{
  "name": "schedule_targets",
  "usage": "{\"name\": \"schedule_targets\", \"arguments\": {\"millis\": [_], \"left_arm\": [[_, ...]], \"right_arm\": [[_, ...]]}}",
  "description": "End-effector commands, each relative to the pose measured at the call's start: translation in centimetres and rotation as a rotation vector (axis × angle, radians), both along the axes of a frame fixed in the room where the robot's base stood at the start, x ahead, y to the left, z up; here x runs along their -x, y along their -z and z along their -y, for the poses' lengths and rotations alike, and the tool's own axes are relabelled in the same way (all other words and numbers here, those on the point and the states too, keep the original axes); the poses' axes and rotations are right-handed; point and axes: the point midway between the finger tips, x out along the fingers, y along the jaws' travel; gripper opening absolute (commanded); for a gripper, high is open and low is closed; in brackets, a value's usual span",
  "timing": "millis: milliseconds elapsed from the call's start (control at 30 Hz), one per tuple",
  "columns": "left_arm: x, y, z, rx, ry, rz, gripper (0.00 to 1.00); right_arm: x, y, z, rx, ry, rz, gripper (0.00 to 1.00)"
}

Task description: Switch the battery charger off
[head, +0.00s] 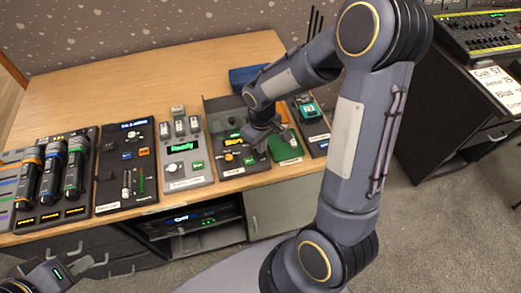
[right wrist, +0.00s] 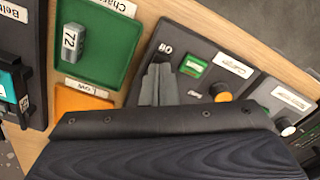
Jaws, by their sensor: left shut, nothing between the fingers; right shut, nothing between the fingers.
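The grey battery charger (head: 185,150) stands on the desk, with several small packs in its top slots and a green "Ready" display. At its front are a knob (head: 171,168) and a green switch (head: 197,165). The charger's corner (right wrist: 285,98) also shows at the right of the right wrist view, with its switch partly covered. My right gripper (head: 263,139) is shut and empty, right of the charger, over the edge of the dark panel beside it. My left gripper (head: 96,262) is shut and empty, low at left, off the desk.
The dark panel (right wrist: 205,45) has its own green switch and orange knob. A green tray (right wrist: 95,62) holds a pack marked 72; an orange tray (right wrist: 75,100) is beside it. Flashlights (head: 51,172) and another panel (head: 128,165) lie left of the charger.

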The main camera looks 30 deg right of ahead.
Motion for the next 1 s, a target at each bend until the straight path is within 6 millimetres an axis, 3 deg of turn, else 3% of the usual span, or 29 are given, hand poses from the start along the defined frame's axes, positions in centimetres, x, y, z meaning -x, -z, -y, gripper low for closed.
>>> {"name": "schedule_targets", "arguments": {"millis": [1000], "left_arm": [[0.0, 1.0, 0.0, 0.000, 0.000, 0.000, 0.00]], "right_arm": [[0.0, 1.1, 0.0, 0.000, 0.000, 0.000, 0.00]]}}
